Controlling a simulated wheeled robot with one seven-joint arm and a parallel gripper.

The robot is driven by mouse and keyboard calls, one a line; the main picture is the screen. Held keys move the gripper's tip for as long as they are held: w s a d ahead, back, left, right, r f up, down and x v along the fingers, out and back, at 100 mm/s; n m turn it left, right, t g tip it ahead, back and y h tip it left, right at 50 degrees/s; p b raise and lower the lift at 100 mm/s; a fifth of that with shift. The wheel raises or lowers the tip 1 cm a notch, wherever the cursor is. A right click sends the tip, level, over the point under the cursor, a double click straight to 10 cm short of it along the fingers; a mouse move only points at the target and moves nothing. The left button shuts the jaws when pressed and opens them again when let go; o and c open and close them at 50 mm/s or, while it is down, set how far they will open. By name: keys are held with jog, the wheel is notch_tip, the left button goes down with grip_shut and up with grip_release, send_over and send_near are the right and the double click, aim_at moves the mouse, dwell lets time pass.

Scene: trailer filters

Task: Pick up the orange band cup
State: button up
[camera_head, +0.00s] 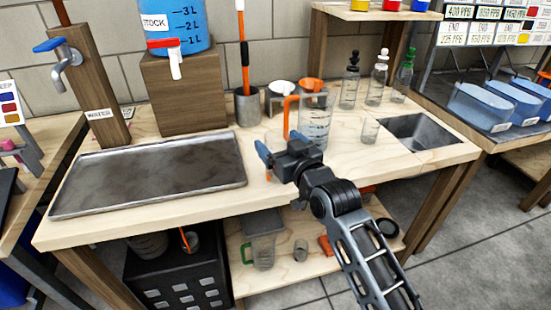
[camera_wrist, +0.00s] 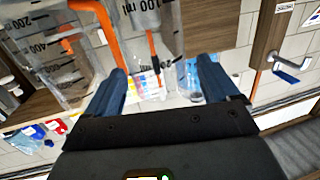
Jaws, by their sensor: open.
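My gripper (camera_head: 276,146) is above the front of the wooden workbench, pointing toward the back left. Its two blue fingers are apart in the wrist view (camera_wrist: 163,82), with nothing visibly clamped between them. A clear graduated cup (camera_wrist: 150,22) shows just beyond the finger gap in the wrist view. In the head view a clear vessel stands behind my gripper, mostly hidden. A small orange patch (camera_head: 268,175) shows below my fingers; I cannot tell whether it is the cup's band. A clear measuring jug (camera_head: 317,118) with an orange handle (camera_head: 289,116) stands close behind my gripper.
A metal tray (camera_head: 150,178) lies to the left. A small clear beaker (camera_head: 370,131), several dropper bottles (camera_head: 376,80) and a sink (camera_head: 420,130) are to the right. A metal holder (camera_head: 247,105) with an orange-handled tool and a blue tank (camera_head: 182,25) stand behind.

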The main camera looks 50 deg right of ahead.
aim_at(272, 135)
jog(key=shift+x, duration=1.8)
jog(key=c, duration=1.2)
jog(key=shift+c, duration=0.2)
